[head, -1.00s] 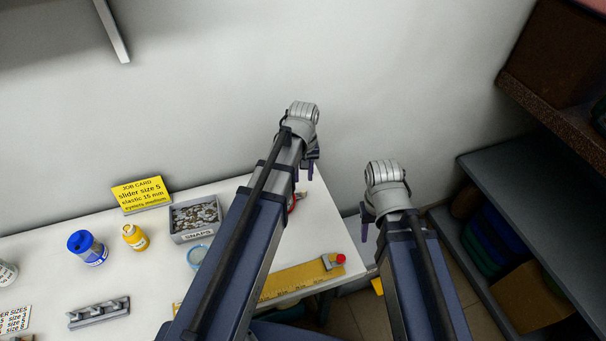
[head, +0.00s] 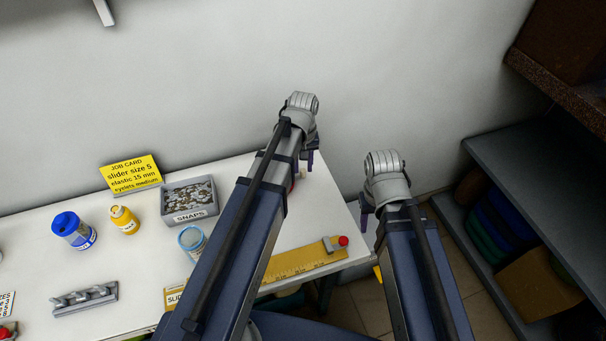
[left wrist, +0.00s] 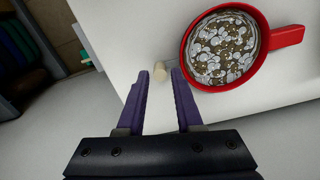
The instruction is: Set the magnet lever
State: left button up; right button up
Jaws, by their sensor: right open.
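No part is clearly recognisable as a magnet lever. A red round dish with a handle (left wrist: 288,37), full of small metal pieces, sits at the table edge in the left wrist view. A small cream-coloured peg (left wrist: 160,72) shows beside it, just beyond my left fingertips. My left gripper (left wrist: 160,72) is open, its two purple fingers apart; in the head view it (head: 309,160) is over the table's far right corner, mostly behind its arm. My right gripper (head: 364,212) hangs right of the table edge, partly hidden by its own wrist.
The white table (head: 130,245) holds a yellow ruler (head: 300,263) with a red knob (head: 343,241), a snaps tray (head: 189,217), bottles, a job card (head: 131,174) and a grey pegged block (head: 85,300). Grey shelves (head: 545,180) stand at right.

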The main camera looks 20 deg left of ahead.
pick_arm(q)
jog(key=shift+f+b, duration=0.3)
jog(key=shift+f, duration=0.4)
grip_shut()
dwell(1.0)
